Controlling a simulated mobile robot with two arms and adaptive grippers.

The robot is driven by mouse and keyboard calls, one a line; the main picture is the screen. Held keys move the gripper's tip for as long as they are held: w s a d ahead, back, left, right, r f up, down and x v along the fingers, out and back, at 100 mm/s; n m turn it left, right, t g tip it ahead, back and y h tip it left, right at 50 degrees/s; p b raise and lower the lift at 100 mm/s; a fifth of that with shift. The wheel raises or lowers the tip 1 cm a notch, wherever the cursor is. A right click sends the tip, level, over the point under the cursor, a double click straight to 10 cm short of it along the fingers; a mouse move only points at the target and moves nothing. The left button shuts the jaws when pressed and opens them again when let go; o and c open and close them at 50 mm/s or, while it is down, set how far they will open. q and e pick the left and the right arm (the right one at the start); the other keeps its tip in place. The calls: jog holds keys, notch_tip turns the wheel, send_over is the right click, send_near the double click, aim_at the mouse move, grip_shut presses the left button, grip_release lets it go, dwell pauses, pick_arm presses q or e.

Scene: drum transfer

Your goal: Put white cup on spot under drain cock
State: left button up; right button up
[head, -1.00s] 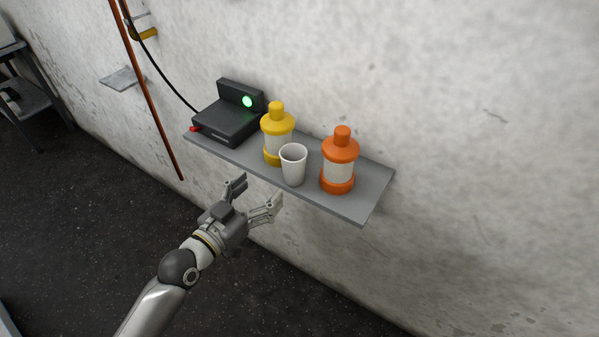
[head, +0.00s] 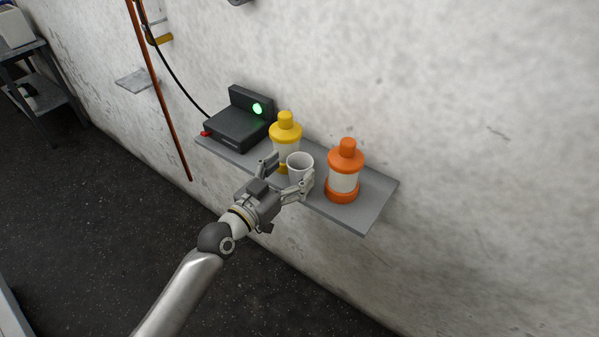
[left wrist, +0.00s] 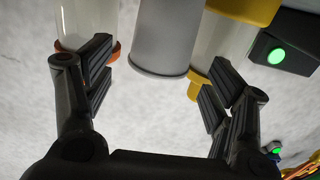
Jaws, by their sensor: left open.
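The white cup (head: 300,161) stands upright on the grey wall shelf (head: 368,212), between a yellow bottle and an orange bottle. My left gripper (head: 286,175) is open at the shelf's front edge, its fingers spread on either side of the cup, which is partly hidden by the near finger. In the left wrist view the cup (left wrist: 165,35) shows between the open fingers, with no clear contact. A small grey wall plate (head: 133,81) is at the upper left, below a yellow-handled fitting (head: 159,39) that may be the drain cock. My right gripper is out of view.
The yellow bottle (head: 286,130) stands close behind the cup on its left; the orange bottle (head: 345,160) is to its right. A black device (head: 240,128) with a green light is at the shelf's left end. A reddish pipe (head: 160,95) runs down the wall.

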aim_at(298, 163)
pick_arm(q)
jog(key=shift+x, duration=1.4)
jog(key=shift+s, duration=0.1)
jog(key=c, duration=0.9)
